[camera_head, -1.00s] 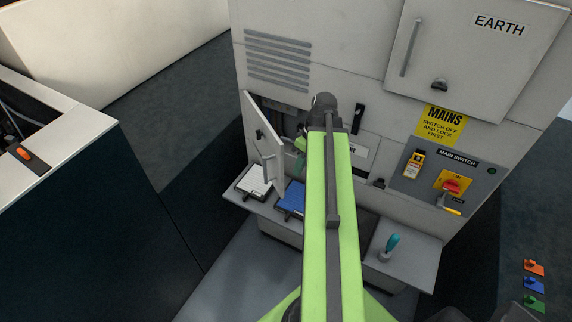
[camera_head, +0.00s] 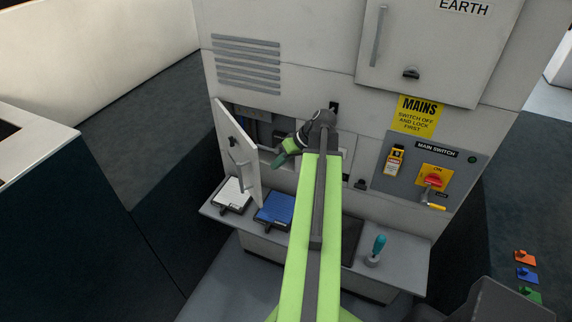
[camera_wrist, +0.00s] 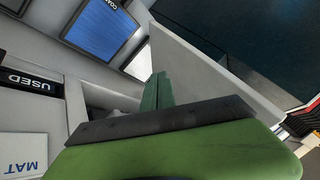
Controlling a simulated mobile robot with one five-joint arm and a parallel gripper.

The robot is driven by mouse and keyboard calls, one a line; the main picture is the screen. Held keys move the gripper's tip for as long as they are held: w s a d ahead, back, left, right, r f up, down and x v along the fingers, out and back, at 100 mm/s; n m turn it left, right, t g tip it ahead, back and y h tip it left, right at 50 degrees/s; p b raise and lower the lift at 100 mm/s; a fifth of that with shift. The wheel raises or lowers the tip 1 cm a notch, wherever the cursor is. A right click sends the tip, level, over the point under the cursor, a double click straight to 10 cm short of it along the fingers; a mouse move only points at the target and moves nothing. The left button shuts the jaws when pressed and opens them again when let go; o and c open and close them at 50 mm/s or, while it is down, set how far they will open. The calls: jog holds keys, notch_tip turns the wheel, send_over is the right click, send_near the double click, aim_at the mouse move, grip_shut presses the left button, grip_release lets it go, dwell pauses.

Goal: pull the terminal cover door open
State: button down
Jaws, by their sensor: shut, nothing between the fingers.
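The terminal cover door (camera_head: 235,145) is a pale panel on the cabinet's left side. It is hinged at its left edge and stands swung outward, showing the dark recess (camera_head: 262,127) behind it. A grey bar handle (camera_head: 246,172) is on its outer face. My gripper (camera_head: 279,162) is shut and empty, just right of the door's free edge, on the opening side. In the wrist view the shut green fingers (camera_wrist: 157,92) are beside the door panel (camera_wrist: 215,75). I cannot tell whether they touch it.
A shelf (camera_head: 408,250) below holds a white pad (camera_head: 232,194), a blue pad (camera_head: 275,208) and a teal-handled tool (camera_head: 378,246). The main switch panel (camera_head: 425,170) is at right. A dark-sided counter (camera_head: 70,220) stands at left, with floor between.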

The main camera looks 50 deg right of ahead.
jog(key=shift+w+a+f, duration=0.3)
jog(key=shift+w+a, duration=0.15)
jog(key=shift+a, duration=0.25)
jog(key=shift+w+a+f, duration=0.35)
jog(key=shift+w+a, duration=0.1)
jog(key=shift+a, duration=0.3)
jog(key=shift+w+a+f, duration=0.3)
jog(key=shift+w+a, duration=0.15)
jog(key=shift+a, duration=0.25)
